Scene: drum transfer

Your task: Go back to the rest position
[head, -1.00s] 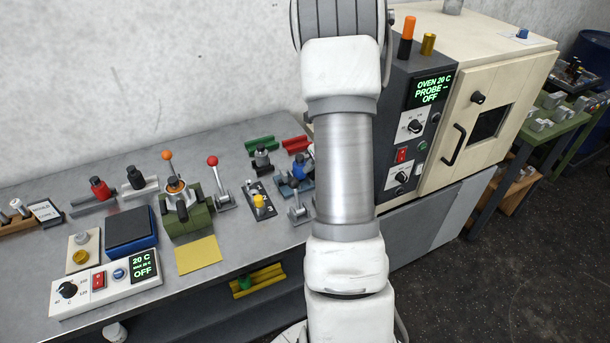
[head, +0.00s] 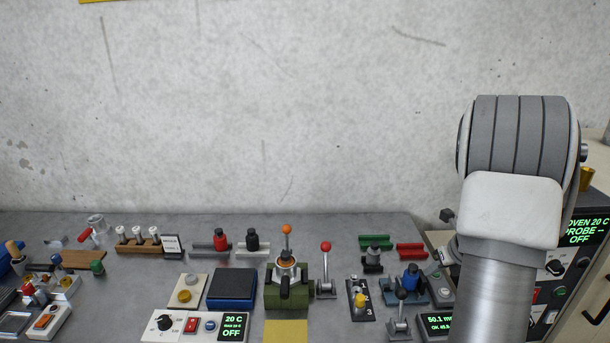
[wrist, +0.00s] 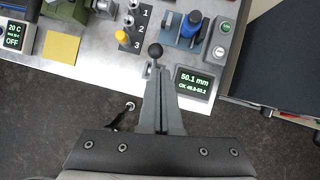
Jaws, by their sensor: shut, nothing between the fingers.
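My gripper (wrist: 161,72) shows in the wrist view with its two grey fingers together and nothing between them. It points at the front edge of the grey bench (wrist: 100,70), close in the picture to a black-knobbed lever (wrist: 155,51); whether they touch I cannot tell. In the head view my arm rises at the right, bent at a grey ribbed joint, and hides part of the bench and oven. My gripper itself is not visible in the head view.
A display reading 50.1 mm (wrist: 194,83) stands right of the fingers. The head view shows a green press (head: 287,285), a red-knobbed lever (head: 326,270), a blue-black box (head: 232,288) and the oven panel (head: 580,235). Dark floor lies before the bench.

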